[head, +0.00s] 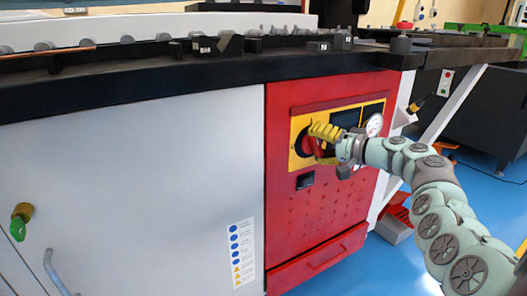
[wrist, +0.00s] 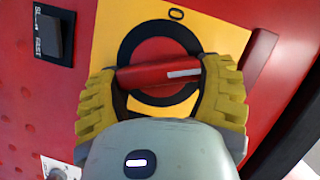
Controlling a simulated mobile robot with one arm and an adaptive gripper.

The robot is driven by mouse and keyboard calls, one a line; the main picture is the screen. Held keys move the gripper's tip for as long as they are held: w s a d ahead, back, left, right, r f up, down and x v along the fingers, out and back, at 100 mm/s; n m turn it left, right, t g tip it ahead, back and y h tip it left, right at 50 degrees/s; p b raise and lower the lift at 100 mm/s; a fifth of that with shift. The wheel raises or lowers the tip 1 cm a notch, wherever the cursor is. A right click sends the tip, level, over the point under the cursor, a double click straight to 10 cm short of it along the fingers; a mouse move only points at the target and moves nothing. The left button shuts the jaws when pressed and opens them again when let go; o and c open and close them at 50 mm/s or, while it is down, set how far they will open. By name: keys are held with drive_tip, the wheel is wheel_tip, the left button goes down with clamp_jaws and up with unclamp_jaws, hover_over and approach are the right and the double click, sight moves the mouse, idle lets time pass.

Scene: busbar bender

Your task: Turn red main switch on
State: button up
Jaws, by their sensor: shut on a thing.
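The red main switch (head: 309,145) is a round rotary switch with a black ring on a yellow plate (head: 295,161) in the red cabinet front. In the wrist view, the switch's red handle bar (wrist: 150,75) lies nearly level, with a white mark toward its right end. A "0" (wrist: 176,14) is printed on the plate (wrist: 225,38) above the ring. My gripper (head: 317,146) reaches in from the right, its yellow fingers shut on the handle, one at each end in the wrist view (wrist: 160,77). My gripper's body hides the lower part of the plate.
A dark screen (head: 346,118) and a round gauge (head: 374,125) sit right of the switch, close to my wrist. A small black panel (head: 305,181) is below. The black worktop (head: 200,78) overhangs above. Blue floor (head: 480,200) lies open at the right.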

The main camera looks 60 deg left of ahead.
drive_tip(key=m+b, duration=0.1)
drive_tip(key=m, duration=0.1)
drive_tip(key=m+g+y+b, duration=0.1)
drive_tip(key=m, duration=0.1)
drive_tip(key=shift+f+y, duration=0.15)
drive_tip(key=shift+y, duration=0.15)
idle(0.5)
drive_tip(key=o, duration=1.1)
drive_tip(key=shift+o, duration=0.2)
drive_tip(key=v, duration=1.2)
drive_tip(key=shift+w+f, duration=0.1)
